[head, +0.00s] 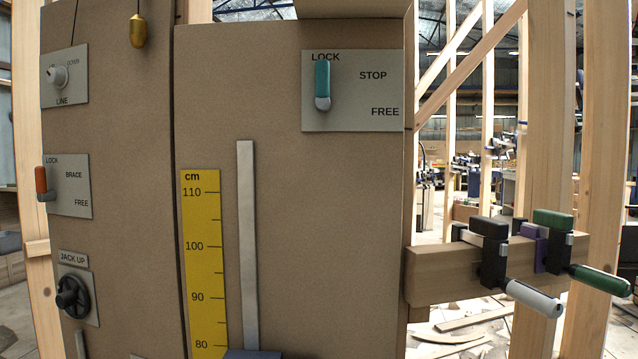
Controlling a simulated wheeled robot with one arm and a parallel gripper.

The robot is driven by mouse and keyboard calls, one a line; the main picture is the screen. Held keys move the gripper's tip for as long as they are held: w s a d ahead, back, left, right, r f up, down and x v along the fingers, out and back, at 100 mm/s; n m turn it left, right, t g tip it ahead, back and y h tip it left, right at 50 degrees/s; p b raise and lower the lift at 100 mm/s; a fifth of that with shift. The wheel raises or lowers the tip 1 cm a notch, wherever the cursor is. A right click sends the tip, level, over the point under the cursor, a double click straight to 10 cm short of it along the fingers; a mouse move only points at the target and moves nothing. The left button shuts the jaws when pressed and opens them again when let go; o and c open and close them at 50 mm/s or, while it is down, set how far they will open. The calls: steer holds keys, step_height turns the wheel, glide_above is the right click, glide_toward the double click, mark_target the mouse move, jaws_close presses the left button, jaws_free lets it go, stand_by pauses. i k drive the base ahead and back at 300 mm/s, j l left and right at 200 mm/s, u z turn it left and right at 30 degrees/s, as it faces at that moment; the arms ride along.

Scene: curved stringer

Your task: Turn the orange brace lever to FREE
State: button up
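The orange brace lever (41,182) is on the BRACE plate (75,187) at the left edge of the head view. It stands upright, pointing up toward the word LOCK, with its grey pivot at the bottom. The word FREE is at the lower right of that plate. My gripper is not in view.
A teal lever (322,83) on the STOP plate (372,92) points up at LOCK. The LINE knob (58,76) is above the brace plate, the JACK UP knob (72,296) below. A yellow scale (203,260) runs down the panel. Clamps (490,250) jut out on a beam at right.

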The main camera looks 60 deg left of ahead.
mark_target(43, 194)
steer(key=u, duration=3.35)
steer(key=i+l+u, duration=0.1)
steer(key=i+u, duration=0.25)
steer(key=i+l+u, duration=0.2)
steer(key=i+u, duration=0.2)
steer(key=i, duration=0.15)
steer(key=i+l+u, duration=0.35)
steer(key=i, duration=0.05)
